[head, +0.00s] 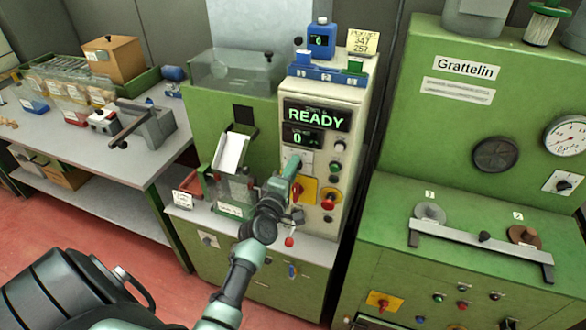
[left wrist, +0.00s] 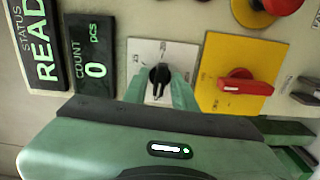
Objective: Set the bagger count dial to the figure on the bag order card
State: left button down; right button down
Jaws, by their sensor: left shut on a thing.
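The bagger's count dial is a small black knob (left wrist: 158,77) on a white plate in the left wrist view. My left gripper (left wrist: 160,92) is shut on it, with green fingers on both sides. In the head view my left gripper (head: 293,165) reaches the panel and hides the knob, while part of its white plate (head: 306,158) shows. The count display (left wrist: 95,70) reads 0 pcs, and the status display (head: 316,117) reads READY. The scale figures around the dial are too small to read. I cannot tell which card is the bag order card. My right gripper is not in view.
A yellow switch plate with a red knob (left wrist: 240,86) is close beside the dial. A red mushroom button (head: 328,201) is near it. A yellow note (head: 361,41) stands on top of the panel. A white sheet (head: 230,152) is to the left. A green machine (head: 460,130) stands right.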

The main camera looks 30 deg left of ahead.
pick_arm(q)
jog(key=shift+n, duration=0.5)
jog(key=c, duration=1.4)
grip_release()
jog(key=shift+c, duration=0.2)
jog(key=b+v, duration=0.1)
jog(key=v, duration=0.6)
jog(key=shift+s, duration=0.4)
jog(key=shift+d+f, duration=0.1)
